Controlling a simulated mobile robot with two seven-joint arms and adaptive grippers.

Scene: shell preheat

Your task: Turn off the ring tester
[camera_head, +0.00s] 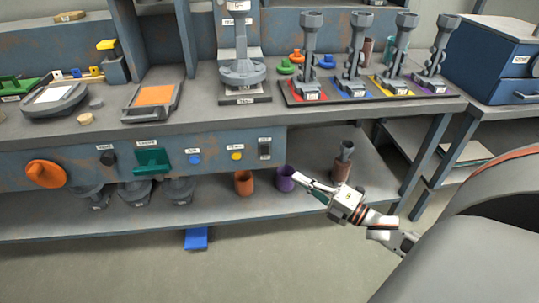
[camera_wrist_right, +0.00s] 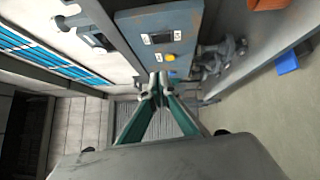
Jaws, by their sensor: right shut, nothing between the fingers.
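My right gripper (camera_head: 300,181) is in front of the bench at lower-shelf height, near the purple cup, with its fingers together and empty. Its fingertips (camera_wrist_right: 158,90) also show in the wrist view. The bench's front panel (camera_head: 215,150) carries a large orange knob (camera_head: 46,174), a dark switch (camera_head: 108,158), a green handle (camera_head: 152,161), a blue button (camera_head: 195,159), a yellow button (camera_head: 236,155) and a dark switch (camera_head: 265,150) at the right end. Their labels are too small to read surely. A grey upright device with a round plate (camera_head: 243,72) stands above. I cannot tell which thing is the ring tester.
Several grey tools stand on a rack with coloured bases (camera_head: 365,88) on the bench. An orange cup (camera_head: 244,183) and a purple cup (camera_head: 285,179) stand on the lower shelf (camera_head: 220,208). A blue cabinet (camera_head: 500,62) is at right. The floor in front is mostly clear.

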